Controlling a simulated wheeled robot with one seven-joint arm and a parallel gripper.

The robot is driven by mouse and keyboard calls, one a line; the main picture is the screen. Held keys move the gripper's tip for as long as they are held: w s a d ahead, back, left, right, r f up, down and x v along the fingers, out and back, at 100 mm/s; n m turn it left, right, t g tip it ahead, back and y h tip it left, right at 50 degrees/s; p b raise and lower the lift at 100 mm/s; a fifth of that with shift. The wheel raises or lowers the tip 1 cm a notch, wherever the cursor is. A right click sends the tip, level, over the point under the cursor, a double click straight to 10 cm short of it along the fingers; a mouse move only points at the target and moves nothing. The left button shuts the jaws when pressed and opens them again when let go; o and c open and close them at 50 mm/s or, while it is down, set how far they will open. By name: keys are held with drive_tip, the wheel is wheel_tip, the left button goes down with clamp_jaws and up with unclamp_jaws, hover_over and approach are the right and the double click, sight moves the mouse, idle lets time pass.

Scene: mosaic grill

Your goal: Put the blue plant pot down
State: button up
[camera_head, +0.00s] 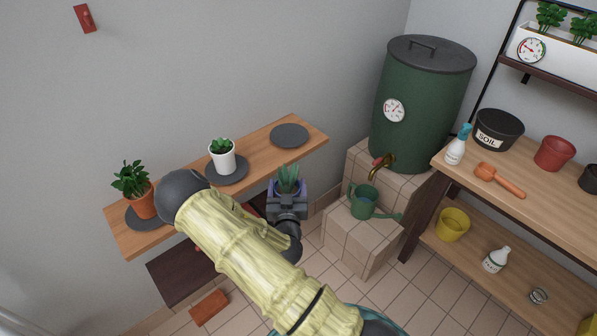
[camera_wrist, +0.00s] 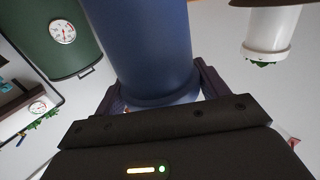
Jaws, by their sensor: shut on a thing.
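The blue plant pot (camera_wrist: 148,45) fills the upper middle of the wrist view, between the fingers of my gripper (camera_wrist: 160,92). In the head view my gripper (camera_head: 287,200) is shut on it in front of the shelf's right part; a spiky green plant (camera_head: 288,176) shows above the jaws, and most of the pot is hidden. An empty dark round saucer (camera_head: 289,135) lies at the shelf's right end, beyond the pot.
On the wooden shelf (camera_head: 262,146), a white pot (camera_head: 223,163) and a terracotta pot (camera_head: 142,205) stand on saucers. A green barrel (camera_head: 420,105) and a watering can (camera_head: 362,203) on tiled blocks are to the right. A workbench (camera_head: 545,190) is far right.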

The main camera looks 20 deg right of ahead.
drive_tip(key=s+a+f+n+y, duration=0.2)
drive_tip(key=a+f+y, duration=0.3)
drive_tip(key=f, duration=0.3)
drive_tip(key=shift+s+f+n+t+y, duration=0.25)
drive_tip(key=shift+n+t+y, duration=0.25)
drive_tip(key=shift+n, duration=0.4)
drive_tip(key=shift+a, duration=0.1)
